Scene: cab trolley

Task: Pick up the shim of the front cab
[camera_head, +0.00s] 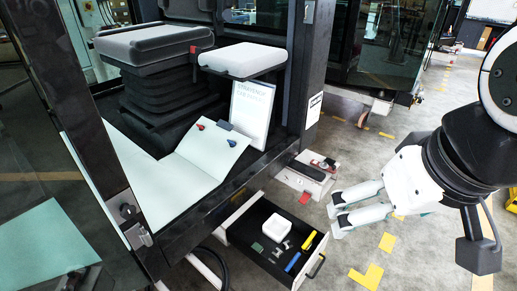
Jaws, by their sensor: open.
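The front cab (180,247) fills the left and middle of the head view, with a seat and an open doorway. No part is clearly recognisable as the shim. A white support (297,182) with a dark flat piece (307,172) on top and small red parts stands beside the cab's lower corner. I cannot tell whether that dark piece is the shim. My gripper (336,214) is open and empty, to the right of this support. Its two white fingers point left, apart from the support in the picture.
An open drawer (233,241) below holds a white block (276,228), a green piece (257,247), small grey parts, a yellow tool (308,240) and a blue tool (292,262). Another cab (395,45) stands behind. Grey floor with yellow markings is clear at the right.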

